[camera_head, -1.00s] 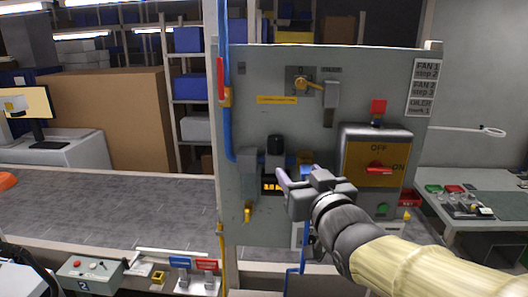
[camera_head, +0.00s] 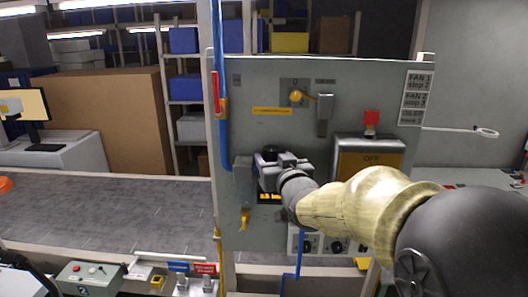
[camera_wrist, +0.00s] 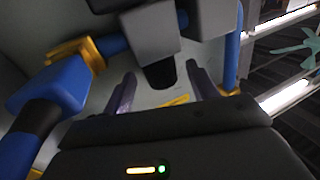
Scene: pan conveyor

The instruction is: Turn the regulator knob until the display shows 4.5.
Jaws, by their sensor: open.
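The regulator knob is the dark cap (camera_wrist: 160,74) under a grey regulator body (camera_wrist: 150,35) in the wrist view. In the head view the knob's dark top (camera_head: 268,152) shows just behind my gripper (camera_head: 272,165). In the wrist view my gripper (camera_wrist: 163,88) is open, with one finger on each side of the knob and visible gaps between. I cannot tell how deep the knob sits between the fingers. The display (camera_head: 270,198) shows small lit orange characters below my gripper, partly covered by it; I cannot read the value surely.
Blue pipes with yellow clamps (camera_wrist: 95,52) flank the knob closely.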

